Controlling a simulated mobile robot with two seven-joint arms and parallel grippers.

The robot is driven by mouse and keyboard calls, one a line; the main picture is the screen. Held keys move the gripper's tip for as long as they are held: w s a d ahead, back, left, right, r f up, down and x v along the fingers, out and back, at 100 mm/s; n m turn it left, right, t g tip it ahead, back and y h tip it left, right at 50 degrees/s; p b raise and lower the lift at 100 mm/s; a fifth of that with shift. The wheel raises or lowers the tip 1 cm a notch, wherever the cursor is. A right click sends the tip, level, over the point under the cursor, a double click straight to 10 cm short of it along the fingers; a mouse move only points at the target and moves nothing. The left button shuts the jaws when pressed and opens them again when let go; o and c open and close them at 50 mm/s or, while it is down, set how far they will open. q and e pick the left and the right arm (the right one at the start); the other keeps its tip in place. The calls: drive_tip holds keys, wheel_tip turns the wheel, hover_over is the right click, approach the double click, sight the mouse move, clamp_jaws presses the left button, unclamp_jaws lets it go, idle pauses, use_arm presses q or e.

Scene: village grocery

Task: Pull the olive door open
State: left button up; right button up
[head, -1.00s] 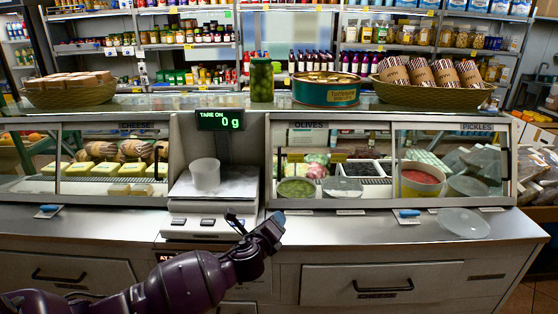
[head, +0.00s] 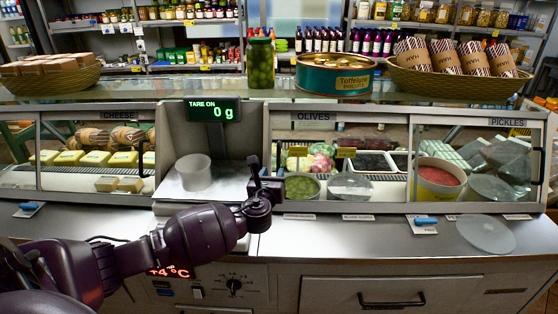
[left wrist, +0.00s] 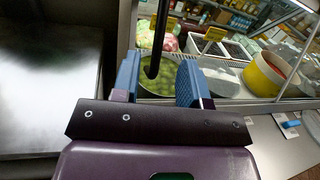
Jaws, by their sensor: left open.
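The olive door is the glass front pane (head: 345,150) of the counter case under the OLIVES label. It looks closed, with tubs of olives behind it. My left gripper (head: 266,178) is at the door's left edge, beside the scale. In the left wrist view, its two blue-padded fingers (left wrist: 158,82) are open. A black upright bar handle (left wrist: 155,40) shows between them, its lower end hooking towards the gripper. I cannot tell whether either finger touches it. The gripper hides part of the door's left edge in the head view.
A scale with a clear cup (head: 194,172) stands just left of the gripper. The pickles pane (head: 480,165) is to the right. A clear lid (head: 486,233) and a blue-handled tool (head: 426,221) lie on the steel counter. A jar, a tin and baskets stand on the top shelf.

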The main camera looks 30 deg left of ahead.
sight(278, 162)
use_arm(q)
drive_tip(key=b+x, duration=0.1)
drive_tip(key=x, duration=0.7)
drive_tip(key=shift+w, duration=0.2)
clamp_jaws()
